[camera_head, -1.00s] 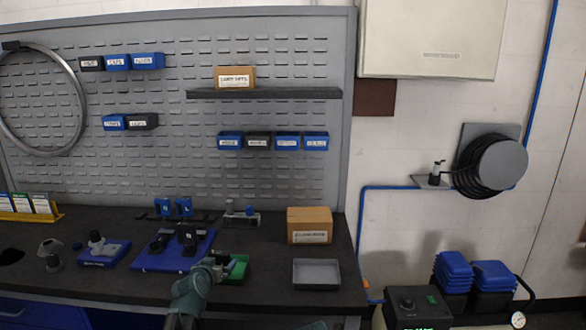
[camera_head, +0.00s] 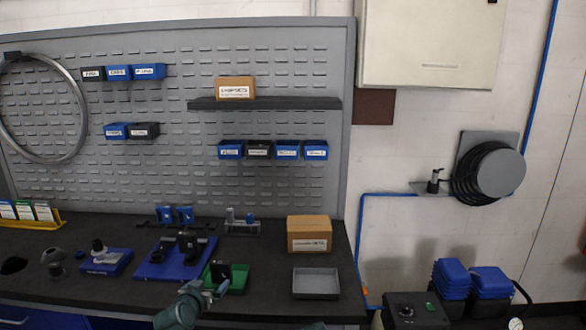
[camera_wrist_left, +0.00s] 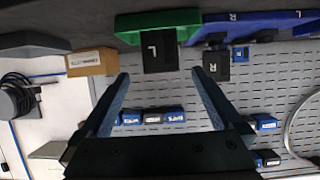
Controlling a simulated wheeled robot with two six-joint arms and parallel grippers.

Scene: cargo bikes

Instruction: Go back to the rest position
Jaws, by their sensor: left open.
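My left gripper (camera_head: 208,290) is low in the head view, in front of the green tray (camera_head: 238,287). In the left wrist view its two fingers (camera_wrist_left: 160,78) are spread with nothing between them. A black block (camera_head: 221,271) marked L in the wrist view (camera_wrist_left: 160,52) is at the green tray, apart from the fingers. Another black block (camera_wrist_left: 216,66), marked R, is by the blue mat (camera_wrist_left: 262,25). The right gripper is not seen; only a teal sliver shows at the bottom edge of the head view.
The blue mat (camera_head: 150,270) with black parts lies left of the green tray. A grey tray (camera_head: 316,284) and a cardboard box (camera_head: 309,235) are to the right on the dark bench. A pegboard (camera_head: 270,185) with bins and a shelf (camera_head: 265,104) stands behind.

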